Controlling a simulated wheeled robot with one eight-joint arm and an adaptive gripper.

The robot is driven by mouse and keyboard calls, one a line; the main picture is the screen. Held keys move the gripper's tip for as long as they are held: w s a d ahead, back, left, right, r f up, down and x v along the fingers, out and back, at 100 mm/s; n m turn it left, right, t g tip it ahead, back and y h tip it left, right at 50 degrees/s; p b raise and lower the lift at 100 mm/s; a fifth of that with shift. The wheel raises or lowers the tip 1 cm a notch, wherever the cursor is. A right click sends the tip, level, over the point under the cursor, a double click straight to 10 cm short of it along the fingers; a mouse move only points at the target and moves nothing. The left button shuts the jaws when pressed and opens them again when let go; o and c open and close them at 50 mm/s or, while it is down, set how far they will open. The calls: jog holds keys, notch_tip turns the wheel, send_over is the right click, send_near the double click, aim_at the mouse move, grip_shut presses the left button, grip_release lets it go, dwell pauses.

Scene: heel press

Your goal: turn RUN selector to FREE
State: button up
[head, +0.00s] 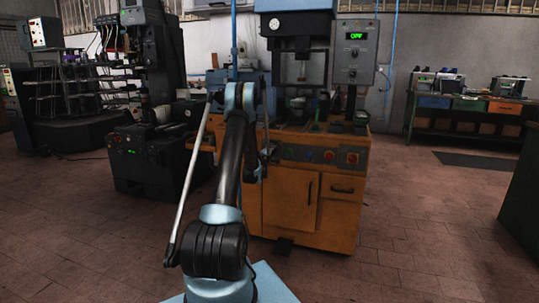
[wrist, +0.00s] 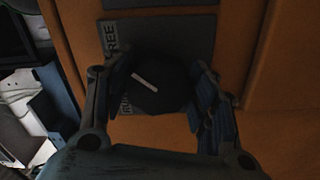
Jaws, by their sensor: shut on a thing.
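The RUN selector is a dark, many-sided knob (wrist: 160,92) with a white pointer line, on a grey plate (wrist: 185,38) fixed to an orange panel. The pointer lies at a slant in the wrist view. My gripper (wrist: 156,78) is shut on the knob, with one finger on each side. In the head view my arm covers the selector and most of my gripper.
The orange press cabinet (head: 285,200) carries a front panel with a red knob (head: 352,158) and other controls. A grey box with a green display (head: 355,36) stands above it. A dark machine (head: 140,160) stands left, a bench (head: 470,115) right.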

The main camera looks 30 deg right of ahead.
jog(key=shift+f+m, duration=0.15)
jog(key=shift+m, duration=1.65)
jog(key=o, duration=1.1)
jog(key=v, duration=1.2)
jog(key=shift+w+f, duration=0.1)
